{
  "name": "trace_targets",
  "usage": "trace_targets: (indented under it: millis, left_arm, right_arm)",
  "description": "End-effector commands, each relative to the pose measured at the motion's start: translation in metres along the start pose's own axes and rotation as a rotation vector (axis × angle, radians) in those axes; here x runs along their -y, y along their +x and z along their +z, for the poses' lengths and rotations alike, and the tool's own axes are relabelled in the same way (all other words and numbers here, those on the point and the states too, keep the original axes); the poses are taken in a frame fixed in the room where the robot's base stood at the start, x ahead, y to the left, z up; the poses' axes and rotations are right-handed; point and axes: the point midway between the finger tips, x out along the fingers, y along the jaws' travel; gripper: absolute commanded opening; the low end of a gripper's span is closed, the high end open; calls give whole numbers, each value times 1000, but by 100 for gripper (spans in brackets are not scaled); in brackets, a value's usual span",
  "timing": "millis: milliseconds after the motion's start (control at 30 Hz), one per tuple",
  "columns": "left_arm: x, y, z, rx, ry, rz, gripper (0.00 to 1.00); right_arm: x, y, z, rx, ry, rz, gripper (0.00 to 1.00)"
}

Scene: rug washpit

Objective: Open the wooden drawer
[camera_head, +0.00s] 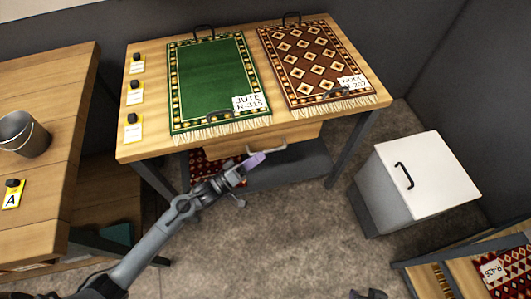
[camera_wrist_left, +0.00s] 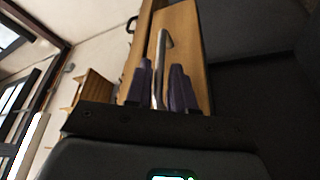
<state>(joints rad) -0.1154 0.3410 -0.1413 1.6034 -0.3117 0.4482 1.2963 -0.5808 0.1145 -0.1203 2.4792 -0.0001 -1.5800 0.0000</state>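The wooden drawer (camera_head: 262,139) sits under the top of the rug table, with a thin metal bar handle (camera_head: 272,149) on its front. The drawer front also shows in the left wrist view (camera_wrist_left: 186,50). My left gripper (camera_head: 258,158) is at the left part of the handle. In the left wrist view its purple fingers (camera_wrist_left: 160,88) lie close on both sides of the handle bar (camera_wrist_left: 161,48) and appear shut on it. The drawer looks closed or nearly so. A dark tip of my right gripper (camera_head: 368,294) shows at the bottom edge; its fingers cannot be made out.
A green rug (camera_head: 212,85) and a brown patterned rug (camera_head: 312,62) lie on the table (camera_head: 150,150). A white-topped cabinet (camera_head: 425,175) stands at right. A second table (camera_head: 55,100) with a metal bucket (camera_head: 22,135) is at left. The floor in front is clear.

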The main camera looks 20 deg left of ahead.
Motion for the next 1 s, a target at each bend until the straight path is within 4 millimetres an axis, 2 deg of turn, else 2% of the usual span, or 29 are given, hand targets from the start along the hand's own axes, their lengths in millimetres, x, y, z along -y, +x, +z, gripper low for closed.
trace_targets:
  millis: [100,300,667,833,1000]
  left_arm:
    - [1,17,0,-2,1,3,23]
    - [1,33,0,-1,1,0,23]
    - [0,37,0,-1,1,-1,23]
    - [0,37,0,-1,1,-1,0]
    - [0,36,0,0,1,-1,0]
  right_arm:
    - [0,8,4,3,0,0,43]
    - [0,12,5,3,-1,1,43]
    - [-2,12,4,2,-10,8,43]
    - [-2,11,4,0,-9,8,43]
    - [-2,11,4,0,-7,6,43]
